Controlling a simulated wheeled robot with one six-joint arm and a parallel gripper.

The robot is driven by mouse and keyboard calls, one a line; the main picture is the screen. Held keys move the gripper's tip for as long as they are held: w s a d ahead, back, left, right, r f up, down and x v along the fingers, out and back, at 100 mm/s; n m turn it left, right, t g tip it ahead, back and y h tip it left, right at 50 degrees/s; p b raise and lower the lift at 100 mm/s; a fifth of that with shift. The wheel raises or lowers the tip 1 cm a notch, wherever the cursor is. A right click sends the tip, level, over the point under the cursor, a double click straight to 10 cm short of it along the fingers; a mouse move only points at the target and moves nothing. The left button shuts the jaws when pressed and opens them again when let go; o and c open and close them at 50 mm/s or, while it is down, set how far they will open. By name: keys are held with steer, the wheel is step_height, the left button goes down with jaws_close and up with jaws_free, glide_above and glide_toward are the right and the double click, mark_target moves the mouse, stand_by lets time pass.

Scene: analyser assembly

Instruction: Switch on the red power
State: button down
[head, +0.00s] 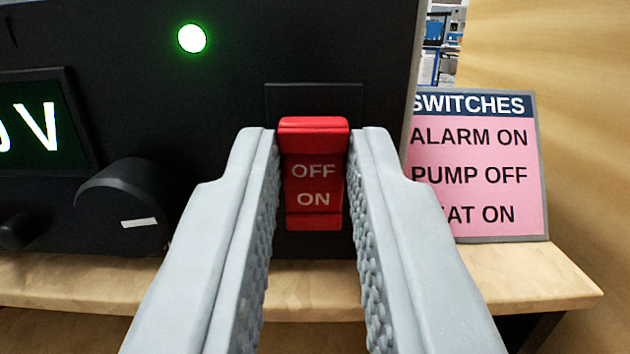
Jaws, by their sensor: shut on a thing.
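The red power switch (314,180) is a rocker marked OFF above ON, set in the black front panel (240,80) of a device. My gripper (312,140) reaches toward the panel with one grey finger on each side of the switch. Its fingertips are shut on the switch near its upper part. Narrow dark gaps seem to show lower down between the switch and the ridged inner finger faces. I cannot tell for sure which half of the rocker is pressed in. A round green light (192,38) glows above and left of the switch.
A green display (28,128) ending in V and a black knob (122,208) are left of my gripper. A pink SWITCHES sign (475,165) stands close on the right, reading ALARM ON, PUMP OFF and a partly hidden line ending AT ON. A wooden shelf (540,275) runs below.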

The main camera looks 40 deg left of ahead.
steer(key=shift+f, duration=0.1)
stand_by(0.3)
steer(key=c, duration=1.3)
jaws_free()
steer(key=shift+s+d+f, duration=0.1)
steer(key=shift+s+d, duration=0.25)
steer(key=shift+s, duration=0.05)
steer(key=v, duration=0.4)
steer(key=r+v, duration=0.1)
steer(key=v, duration=0.4)
steer(key=r+v, duration=0.1)
steer(key=v, duration=0.3)
steer(key=shift+s+d, duration=0.3)
steer(key=shift+s, duration=0.15)
